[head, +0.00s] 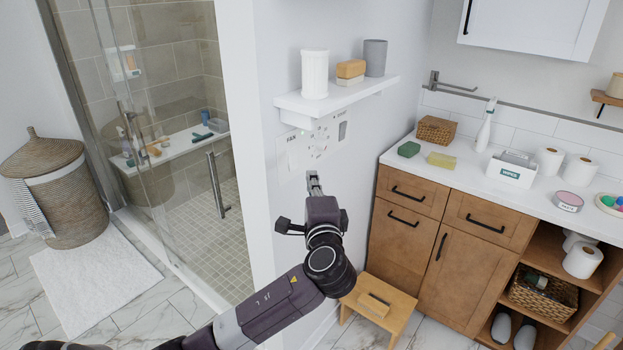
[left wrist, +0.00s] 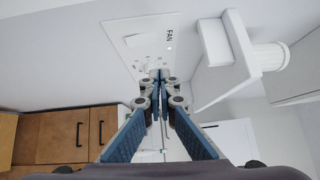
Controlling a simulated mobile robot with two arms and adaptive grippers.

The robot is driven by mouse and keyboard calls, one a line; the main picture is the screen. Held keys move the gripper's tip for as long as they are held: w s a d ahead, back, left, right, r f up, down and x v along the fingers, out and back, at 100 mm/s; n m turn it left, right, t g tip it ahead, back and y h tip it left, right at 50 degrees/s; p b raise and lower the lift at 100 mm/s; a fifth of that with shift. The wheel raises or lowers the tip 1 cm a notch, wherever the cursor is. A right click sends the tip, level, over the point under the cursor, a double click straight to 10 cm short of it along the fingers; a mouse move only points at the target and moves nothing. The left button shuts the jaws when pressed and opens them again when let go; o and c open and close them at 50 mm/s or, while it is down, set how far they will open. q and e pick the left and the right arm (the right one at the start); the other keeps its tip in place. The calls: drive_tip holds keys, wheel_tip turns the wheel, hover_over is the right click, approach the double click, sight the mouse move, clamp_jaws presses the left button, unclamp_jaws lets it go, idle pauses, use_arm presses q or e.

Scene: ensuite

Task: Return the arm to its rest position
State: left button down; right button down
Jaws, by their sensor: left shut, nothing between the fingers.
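My left arm comes in from the bottom left of the head view and reaches toward the white wall. My left gripper (head: 313,182) is shut and empty, pointing at the wall just below a white control panel (head: 318,142). In the left wrist view the two blue-padded fingers of the left gripper (left wrist: 159,78) meet near the panel (left wrist: 146,40), which carries the label FAN. I cannot tell whether the fingertips touch the panel. My right gripper is not in view.
A white shelf (head: 340,98) with a ribbed cup, soap bars and a grey tumbler juts out above the panel. A wooden vanity (head: 425,240) stands at right, with a small wooden stool (head: 378,300) beside it. A glass shower door (head: 160,130) is at left.

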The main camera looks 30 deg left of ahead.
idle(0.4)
